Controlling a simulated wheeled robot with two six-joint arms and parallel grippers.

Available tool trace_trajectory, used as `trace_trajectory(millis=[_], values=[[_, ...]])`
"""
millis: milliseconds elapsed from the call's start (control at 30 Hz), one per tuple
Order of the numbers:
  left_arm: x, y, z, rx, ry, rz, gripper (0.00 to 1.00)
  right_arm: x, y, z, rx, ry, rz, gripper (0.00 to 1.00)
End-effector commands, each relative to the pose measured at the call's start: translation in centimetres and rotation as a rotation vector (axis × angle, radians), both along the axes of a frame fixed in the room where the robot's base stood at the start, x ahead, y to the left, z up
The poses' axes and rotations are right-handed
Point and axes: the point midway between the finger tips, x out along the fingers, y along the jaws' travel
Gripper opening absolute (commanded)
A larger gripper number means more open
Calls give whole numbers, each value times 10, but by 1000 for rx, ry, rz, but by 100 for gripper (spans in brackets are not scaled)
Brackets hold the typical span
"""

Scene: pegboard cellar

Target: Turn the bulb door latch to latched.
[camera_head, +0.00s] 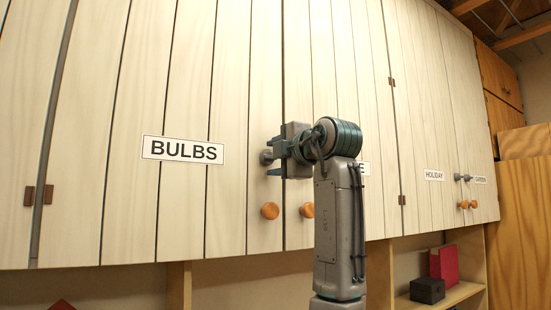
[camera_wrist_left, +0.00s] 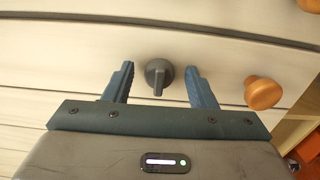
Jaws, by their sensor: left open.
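The bulb door (camera_head: 228,100) is a pale plank cupboard door with a "BULBS" label (camera_head: 182,150). Its grey latch (camera_head: 266,157) sits near the door's right edge, above a round wooden knob (camera_head: 270,210), and is partly hidden by my gripper in the head view. In the wrist view the latch (camera_wrist_left: 158,76) is a round dark grey knob with a short bar pointing down the picture, across the plank lines. My left gripper (camera_head: 274,157) is open at the latch. Its two blue fingers (camera_wrist_left: 160,70) stand either side of it with gaps visible. My right gripper is not in view.
A second wooden knob (camera_head: 307,210) is on the neighbouring door, whose label is mostly hidden by my arm. Further right are "HOLIDAY" (camera_head: 434,175) and "GARDEN" doors. Below are open shelves with a dark box (camera_head: 427,290) and a red object (camera_head: 443,263).

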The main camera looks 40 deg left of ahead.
Motion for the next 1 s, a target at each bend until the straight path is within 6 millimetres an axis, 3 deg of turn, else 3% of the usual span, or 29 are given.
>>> trace_trajectory(millis=[533, 700, 1000], values=[[-25, -90, -3, 0, 0, -3, 51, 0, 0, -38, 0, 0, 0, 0], [-29, -101, -1, 0, -1, 0, 51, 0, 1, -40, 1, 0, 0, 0], [-30, -102, 0, 0, -1, 0, 51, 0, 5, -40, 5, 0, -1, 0]])
